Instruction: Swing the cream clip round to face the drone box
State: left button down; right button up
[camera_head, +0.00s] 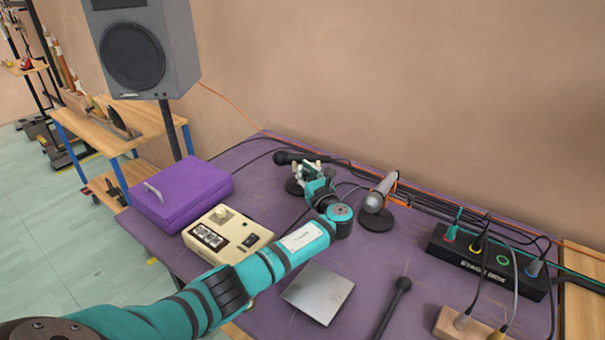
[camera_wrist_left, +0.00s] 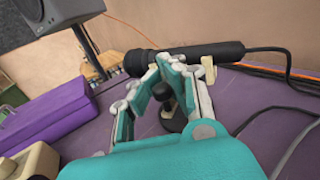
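A black microphone (camera_head: 290,157) rests in a cream clip on a small black round-based stand (camera_head: 293,187) at the back of the purple table. In the left wrist view a bit of the cream clip (camera_wrist_left: 208,70) shows under the microphone (camera_wrist_left: 190,55); the fingers hide the rest. My left gripper (camera_head: 308,172) is at this stand. In the wrist view its fingers (camera_wrist_left: 150,80) are apart, with the dark post and base seen between them; contact is unclear. A cream box with a knob (camera_head: 243,232), probably the drone box, sits left of my forearm. My right gripper is not in view.
A purple case (camera_head: 180,193) lies behind the cream box. A silver microphone (camera_head: 380,192) on a second stand is close on the right. A stage box (camera_head: 490,262) with cables, a grey plate (camera_head: 318,292) and a black rod-like item (camera_head: 393,308) lie nearer. Cables run along the wall.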

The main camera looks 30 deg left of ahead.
pick_arm(q)
jog(key=shift+d+f, duration=0.4)
jog(key=shift+f, duration=0.1)
jog(key=c, duration=1.4)
grip_release()
jog(key=shift+s+d+r, duration=0.15)
jog(key=shift+s+r, duration=0.05)
jog(key=shift+r, duration=0.1)
jog(key=shift+o, duration=0.8)
jog(key=shift+r, duration=0.1)
jog(key=shift+w, duration=0.1)
jog(key=shift+a, duration=0.2)
jog(key=v, duration=1.2)
